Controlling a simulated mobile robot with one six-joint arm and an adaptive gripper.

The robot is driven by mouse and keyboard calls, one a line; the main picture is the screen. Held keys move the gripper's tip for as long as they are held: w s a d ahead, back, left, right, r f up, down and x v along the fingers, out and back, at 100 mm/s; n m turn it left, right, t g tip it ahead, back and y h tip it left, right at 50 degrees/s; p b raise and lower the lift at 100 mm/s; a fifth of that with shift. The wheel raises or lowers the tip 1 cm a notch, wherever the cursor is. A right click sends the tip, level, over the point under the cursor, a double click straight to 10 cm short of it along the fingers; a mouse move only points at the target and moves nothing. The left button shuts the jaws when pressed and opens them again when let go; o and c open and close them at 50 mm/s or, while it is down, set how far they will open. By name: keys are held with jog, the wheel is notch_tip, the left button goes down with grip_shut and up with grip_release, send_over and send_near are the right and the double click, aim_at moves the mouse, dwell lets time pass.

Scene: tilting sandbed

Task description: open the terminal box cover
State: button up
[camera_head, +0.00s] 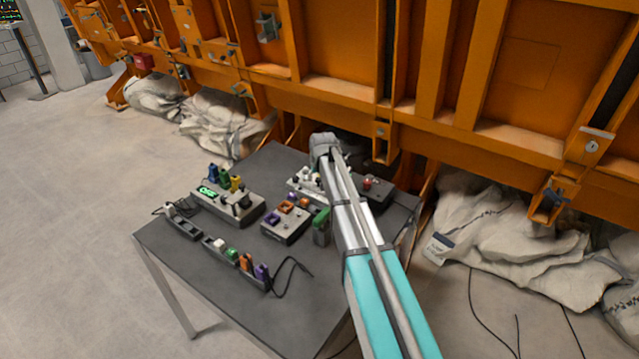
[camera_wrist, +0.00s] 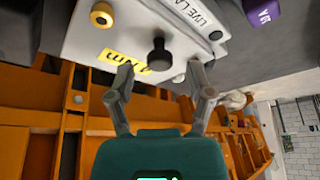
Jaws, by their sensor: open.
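In the wrist view a pale grey box face (camera_wrist: 120,28) fills the upper part, with a black round knob (camera_wrist: 159,55) standing out of it. I take this face to be the terminal box cover, but cannot be sure. My gripper (camera_wrist: 161,75) is open, its two fingers apart on either side of the knob, with nothing held. I cannot tell whether the fingers touch the face. In the head view my arm hides the gripper and part of a pale box (camera_head: 303,186) on the table.
The dark table (camera_head: 180,250) also holds a box with a green display (camera_head: 228,204), a box with purple and orange parts (camera_head: 286,224), a dark box with a red button (camera_head: 375,192) and loose cabled strips. An orange steel frame (camera_head: 330,97) stands close behind. Open floor lies left.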

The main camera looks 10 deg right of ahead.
jog(key=shift+w+f, duration=0.2)
jog(key=shift+f, duration=0.25)
jog(key=shift+c, duration=0.2)
grip_shut()
